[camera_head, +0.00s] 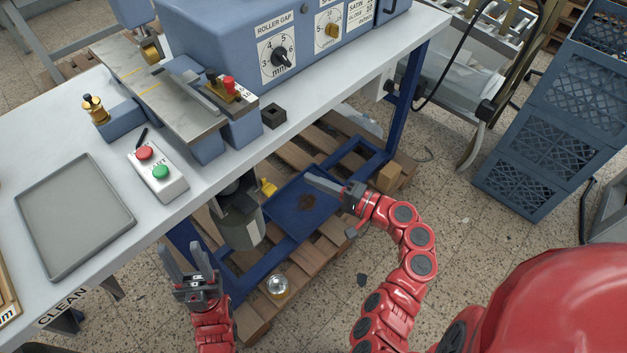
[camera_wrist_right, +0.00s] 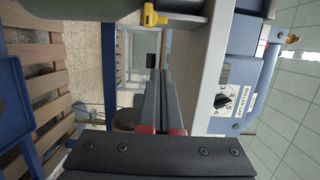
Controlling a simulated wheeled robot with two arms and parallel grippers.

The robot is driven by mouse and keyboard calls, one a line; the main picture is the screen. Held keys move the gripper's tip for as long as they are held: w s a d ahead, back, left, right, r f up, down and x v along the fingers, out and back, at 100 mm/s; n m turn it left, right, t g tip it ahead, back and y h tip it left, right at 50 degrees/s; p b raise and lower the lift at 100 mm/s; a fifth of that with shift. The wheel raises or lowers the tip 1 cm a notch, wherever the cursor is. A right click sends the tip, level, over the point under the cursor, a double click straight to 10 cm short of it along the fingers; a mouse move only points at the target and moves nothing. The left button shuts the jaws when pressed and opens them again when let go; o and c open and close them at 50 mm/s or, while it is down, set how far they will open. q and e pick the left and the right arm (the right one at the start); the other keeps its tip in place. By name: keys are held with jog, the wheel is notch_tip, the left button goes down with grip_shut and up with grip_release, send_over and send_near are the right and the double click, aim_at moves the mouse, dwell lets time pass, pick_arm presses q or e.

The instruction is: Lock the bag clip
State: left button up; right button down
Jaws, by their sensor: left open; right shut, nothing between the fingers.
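A small yellow piece (camera_head: 268,187), which looks like the bag clip, sticks out beside a grey cylindrical container (camera_head: 242,226) hanging under the worktable. The yellow piece also shows at the top of the right wrist view (camera_wrist_right: 151,15). I cannot tell from these frames whether it is locked. My right gripper (camera_head: 308,181) is shut and empty, to the right of the yellow piece and apart from it. Its closed fingers (camera_wrist_right: 158,85) point forward in the right wrist view. My left gripper (camera_head: 182,249) is open and empty, left of the container, in front of the table edge.
The white worktable (camera_head: 110,143) holds a blue machine (camera_head: 225,45), a grey tray (camera_head: 72,215) and a button box (camera_head: 158,173). Below are a blue frame (camera_head: 300,205) and wooden pallet slats (camera_head: 300,258). Blue crates (camera_head: 550,125) stand right. Floor is free between.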

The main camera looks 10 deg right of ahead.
aim_at(268, 187)
jog(key=w+a+p, duration=0.2)
jog(key=a, duration=0.6)
jog(key=shift+a, duration=0.3)
jog(key=shift+n+b, duration=0.3)
